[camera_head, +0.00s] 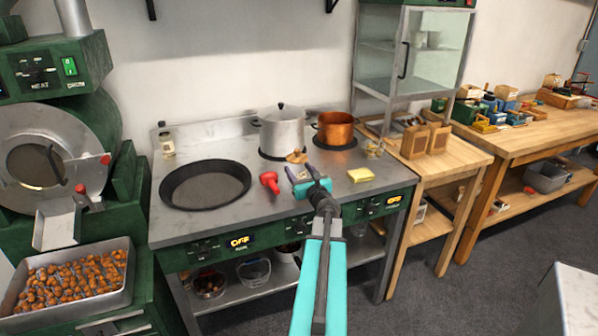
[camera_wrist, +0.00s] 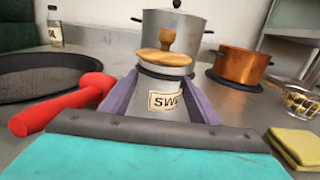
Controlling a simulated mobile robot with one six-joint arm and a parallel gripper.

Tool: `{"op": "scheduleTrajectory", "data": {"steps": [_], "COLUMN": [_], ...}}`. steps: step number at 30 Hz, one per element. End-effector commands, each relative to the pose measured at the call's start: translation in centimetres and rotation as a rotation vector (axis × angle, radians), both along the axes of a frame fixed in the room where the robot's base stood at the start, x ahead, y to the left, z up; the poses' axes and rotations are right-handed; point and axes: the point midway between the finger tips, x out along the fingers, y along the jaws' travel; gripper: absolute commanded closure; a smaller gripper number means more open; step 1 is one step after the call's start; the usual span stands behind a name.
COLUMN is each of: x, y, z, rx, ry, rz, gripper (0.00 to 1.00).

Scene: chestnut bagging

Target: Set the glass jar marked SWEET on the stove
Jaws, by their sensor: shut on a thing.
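The glass jar (camera_wrist: 164,83) with a round wooden lid and knob stands upright between the purple fingers of my gripper (camera_wrist: 160,98) in the wrist view. Its label shows "SWE", the rest being cut off by a finger. My gripper is shut on the jar. In the head view the wooden lid (camera_head: 297,157) shows just beyond my gripper (camera_head: 297,173), over the front middle of the stove (camera_head: 222,150). The gripper hides most of the jar there. I cannot tell whether its base touches the stove top.
On the stove, a red tool (camera_head: 269,181) lies close left of my gripper and a yellow sponge (camera_head: 360,175) lies right. A black pan (camera_head: 205,185) is farther left. A steel pot (camera_head: 281,131) and copper pot (camera_head: 334,128) stand behind. Both stove displays read OFF.

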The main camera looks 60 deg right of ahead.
Motion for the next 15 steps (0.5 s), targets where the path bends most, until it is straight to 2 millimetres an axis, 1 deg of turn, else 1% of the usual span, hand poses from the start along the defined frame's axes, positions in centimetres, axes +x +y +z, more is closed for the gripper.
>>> {"op": "scheduleTrajectory", "data": {"steps": [1, 2, 3, 5, 15], "x": [0.01, 0.0, 0.0, 0.01, 0.02], "y": [0.01, 0.0, 0.0, 0.01, 0.01], "z": [-0.14, -0.12, -0.08, -0.08, -0.02], "rx": [-0.001, 0.0, 0.0, 0.0, 0.0], "ry": [-0.001, 0.0, 0.0, 0.0, 0.0], "rz": [0.0, 0.0, 0.0, 0.0, 0.0], "gripper": [0.78, 0.42, 0.35, 0.26, 0.26]}}
